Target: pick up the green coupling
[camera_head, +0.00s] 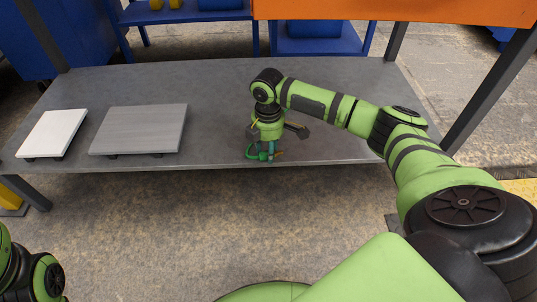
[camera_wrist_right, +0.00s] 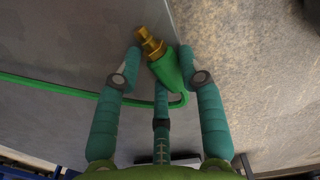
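The green coupling (camera_wrist_right: 166,72) has a green body and a brass end (camera_wrist_right: 149,42). In the right wrist view it lies slanted between the fingertips, with a green hose (camera_wrist_right: 60,87) running off to the left. My right gripper (camera_wrist_right: 160,56) has its teal fingers apart around the coupling; a gap shows on the left side, while the right finger is very close to it. In the head view my right gripper (camera_head: 266,152) points down at the table's front edge and partly hides the coupling. My left gripper is out of view; only part of my left arm shows.
The grey table (camera_head: 330,120) has a front edge close by the right gripper. A white board (camera_head: 52,133) and a grey board (camera_head: 139,129) lie at the left. Blue shelving (camera_head: 318,42) and an orange beam (camera_head: 400,10) stand behind. The table's middle is clear.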

